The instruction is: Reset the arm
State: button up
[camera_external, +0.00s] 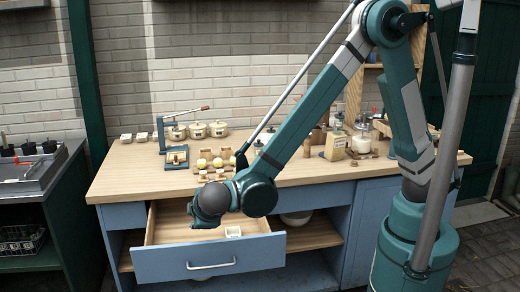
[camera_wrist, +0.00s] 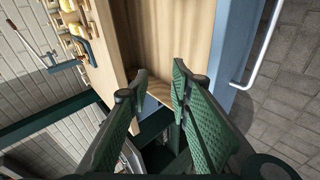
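My gripper (camera_wrist: 160,85) shows in the wrist view with two green ridged fingers set apart and nothing between them; it is open. Below and between the fingers is the pale wooden inside of an open drawer (camera_wrist: 155,40). In the external view my teal arm reaches from the right over the counter's front edge, and its wrist hangs above the left part of the blue-fronted drawer (camera_external: 208,258). The fingers are largely hidden there behind the wrist.
A grey sink unit (camera_external: 35,170) stands at left. The paved floor is clear at lower right.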

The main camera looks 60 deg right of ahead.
jog(key=s+d+r+m+g+y, duration=0.1)
jog(key=d+r, duration=0.3)
jog(key=d, duration=0.5)
jog(key=s+d+r+m+g+y, duration=0.1)
jog(key=d+r, duration=0.3)
jog(key=d, duration=0.6)
jog(key=s+d+r+m+g+y, duration=0.1)
jog(key=d+r, duration=0.3)
jog(key=d, duration=0.5)
jog(key=s+d+r+m+t+y, duration=0.2)
jog(key=s+d+m, duration=0.3)
jog(key=s+d, duration=1.1)
jog(key=shift+s+d+r+m+p, duration=0.15)
jog(key=shift+s+d+m+p, duration=0.25)
jog(key=shift+d, duration=0.65)
